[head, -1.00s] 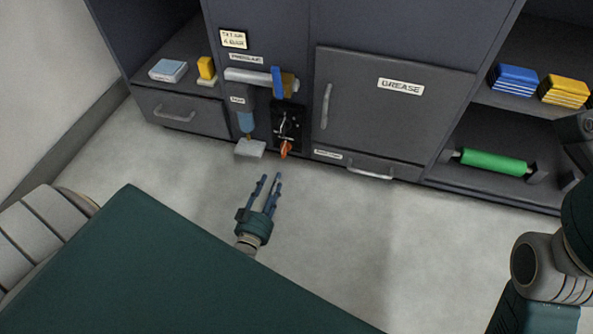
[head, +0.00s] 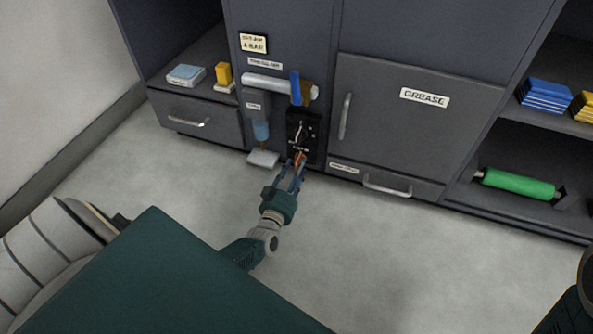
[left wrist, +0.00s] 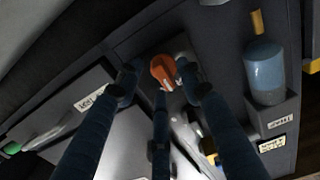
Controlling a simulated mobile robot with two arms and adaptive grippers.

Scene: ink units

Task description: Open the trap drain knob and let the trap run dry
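The trap has a blue bowl (head: 261,130) on the cabinet front; it also shows at the right of the left wrist view (left wrist: 265,68). A small yellow drain piece (left wrist: 257,22) sticks out of the bowl's end. A black panel (head: 304,127) beside the trap carries an orange knob (head: 299,158). My left gripper (head: 296,166) is at this orange knob, to the right of the trap. In the left wrist view the knob (left wrist: 163,70) sits between the spread fingertips (left wrist: 158,80), with gaps at its sides; contact is unclear. My right gripper is out of view.
A pale block or cup (head: 263,158) is below the trap. A pipe (head: 270,84) with a blue lever (head: 295,87) runs above. The grease door (head: 412,125) and its handle are at right. A green roller (head: 518,184) lies on the right shelf. The floor in front is clear.

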